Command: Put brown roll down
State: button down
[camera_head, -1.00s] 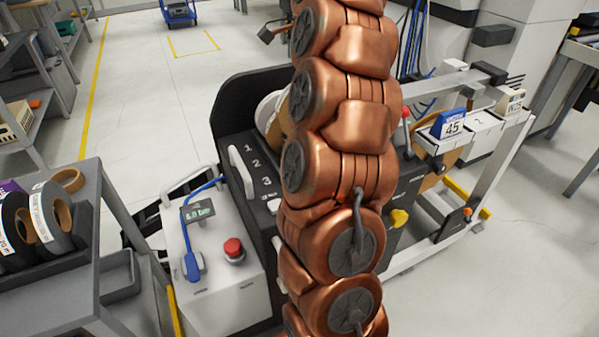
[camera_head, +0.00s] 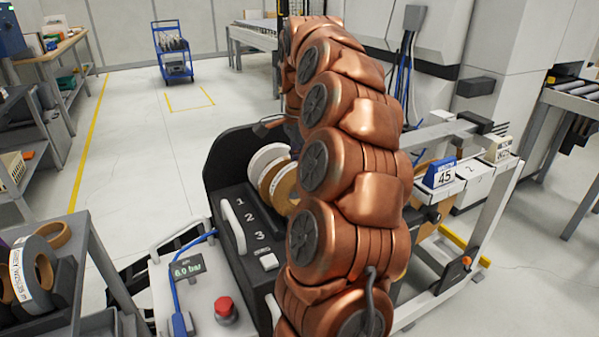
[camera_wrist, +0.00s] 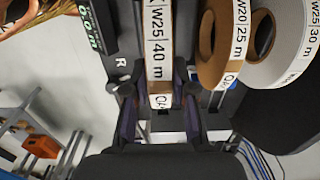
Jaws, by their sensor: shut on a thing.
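In the wrist view, my gripper (camera_wrist: 158,98) is shut on a brown roll (camera_wrist: 161,86) with a white label reading W25|40 m. The roll stands on edge between the two fingers, over the dark magazine of the machine. Another brown roll (camera_wrist: 208,55), labelled W20|25 m, and a white roll (camera_wrist: 285,60), labelled W25|30 m, stand to its right. In the head view, my arm hides the gripper and the held roll. A white roll (camera_head: 262,158) and brown rolls (camera_head: 284,190) show in the magazine beside the numbers 1, 2, 3. Whether the held roll touches the magazine is unclear.
The black magazine wall (camera_head: 222,160) rises behind the rolls. A control box (camera_head: 205,300) with a red button stands front left. A grey rack (camera_head: 70,290) with more rolls is at the left. A blue 45 sign (camera_head: 440,173) is on the right.

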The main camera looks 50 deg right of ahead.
jog(key=shift+f, duration=1)
jog(key=shift+f+b, duration=0.35)
jog(key=shift+f, duration=0.05)
jog(key=c, duration=0.9)
grip_release()
jog(key=shift+c, duration=0.2)
jog(key=shift+r+p, duration=0.5)
notch_tip(320, 180, up, 7)
jog(key=shift+f, duration=0.15)
notch_tip(320, 180, up, 5)
jog(key=p, duration=0.3)
